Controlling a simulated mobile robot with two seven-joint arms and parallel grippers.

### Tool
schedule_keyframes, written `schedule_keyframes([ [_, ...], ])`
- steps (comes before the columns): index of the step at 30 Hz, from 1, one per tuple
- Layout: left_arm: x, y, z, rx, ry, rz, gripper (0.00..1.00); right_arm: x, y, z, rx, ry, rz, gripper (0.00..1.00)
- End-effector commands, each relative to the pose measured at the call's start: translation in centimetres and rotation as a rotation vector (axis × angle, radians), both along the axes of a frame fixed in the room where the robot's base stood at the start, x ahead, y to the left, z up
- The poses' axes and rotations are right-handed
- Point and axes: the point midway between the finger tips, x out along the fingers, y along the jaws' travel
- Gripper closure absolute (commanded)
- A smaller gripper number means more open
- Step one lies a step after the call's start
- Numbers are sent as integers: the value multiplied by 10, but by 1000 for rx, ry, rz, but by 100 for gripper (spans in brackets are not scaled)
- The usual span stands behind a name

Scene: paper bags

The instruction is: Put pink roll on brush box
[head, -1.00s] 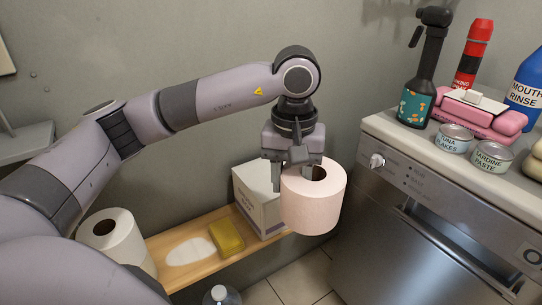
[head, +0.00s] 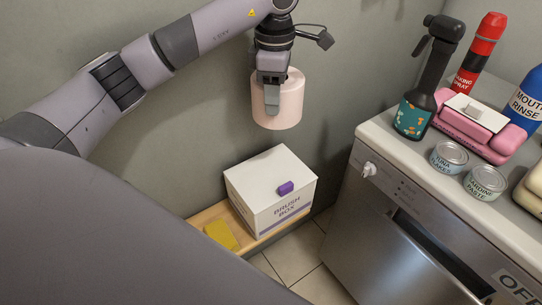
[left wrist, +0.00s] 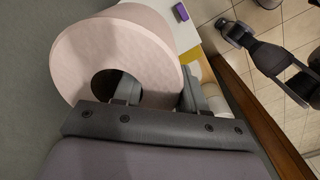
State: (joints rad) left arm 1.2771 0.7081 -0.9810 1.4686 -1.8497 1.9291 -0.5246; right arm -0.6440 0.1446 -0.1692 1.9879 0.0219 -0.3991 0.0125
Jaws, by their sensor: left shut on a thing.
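The pink roll (head: 290,100) is held upright in my left gripper (head: 271,100), high in front of the wall. The gripper is shut on the roll's wall, with one finger outside it. In the left wrist view the roll (left wrist: 110,48) shows its open core. The brush box (head: 275,180) is a white carton with purple lettering, standing on a wooden shelf below the roll. A small purple item (head: 286,188) lies on its top. The roll is apart from the box, with a clear gap between them.
A yellow block (head: 221,235) lies on the wooden shelf (head: 208,213) left of the box. To the right, a steel-fronted appliance (head: 400,225) bears a dark spray bottle (head: 415,110), a pink pack (head: 455,133), two cans and other bottles.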

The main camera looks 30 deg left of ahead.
Motion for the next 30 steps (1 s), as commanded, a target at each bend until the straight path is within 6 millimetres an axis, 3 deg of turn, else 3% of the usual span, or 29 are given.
schedule_keyframes([
  [3, -2, 0, -36, 1, 6, -2, 92, 0, 0, -1, 1, 0, 0, 57],
  [12, -1, 0, -109, 0, 3, -3, 92, 0, 1, -1, 1, 0, 0, 57],
  [30, 0, 0, -173, -1, 0, -5, 92, 0, 1, -2, 3, 2, 0, 57],
])
